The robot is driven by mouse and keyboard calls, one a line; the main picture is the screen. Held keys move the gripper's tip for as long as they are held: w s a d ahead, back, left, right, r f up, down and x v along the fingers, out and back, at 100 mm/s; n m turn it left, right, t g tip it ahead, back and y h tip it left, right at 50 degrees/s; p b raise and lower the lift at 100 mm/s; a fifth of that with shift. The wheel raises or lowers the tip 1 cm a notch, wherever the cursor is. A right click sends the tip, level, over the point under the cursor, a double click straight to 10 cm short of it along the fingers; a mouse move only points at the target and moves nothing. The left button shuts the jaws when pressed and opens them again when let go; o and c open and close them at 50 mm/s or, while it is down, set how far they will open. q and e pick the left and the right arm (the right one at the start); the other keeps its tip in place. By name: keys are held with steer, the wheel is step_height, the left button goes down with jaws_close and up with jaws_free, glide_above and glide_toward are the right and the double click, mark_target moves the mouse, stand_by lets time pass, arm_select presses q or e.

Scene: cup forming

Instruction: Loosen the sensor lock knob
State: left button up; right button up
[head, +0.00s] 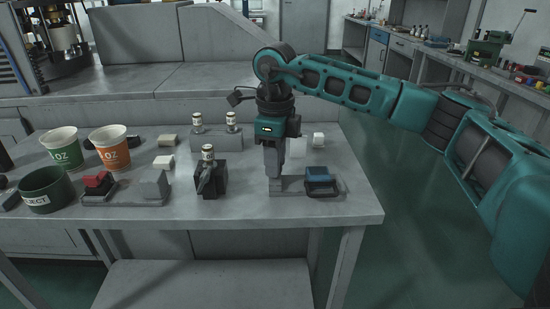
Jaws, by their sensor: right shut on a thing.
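My right gripper (274,182) points straight down at the left end of a small grey base plate (290,187) on the bench. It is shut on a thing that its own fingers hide. I cannot make out a knob there. A dark block with a blue top (319,176) sits at the right end of the same plate, apart from the gripper. To the left, a dark block (211,181) with a rod-like part on its front holds a small pale vial (208,153) upright. My left gripper is not in view.
On the left of the grey bench (240,207) stand a green cup (61,150), an orange cup (110,148), a dark green reject bin (47,190) and a red-topped fixture (98,184). The bench's front strip is clear.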

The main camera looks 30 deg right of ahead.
steer(key=c, duration=0.5)
steer(key=shift+o, duration=0.2)
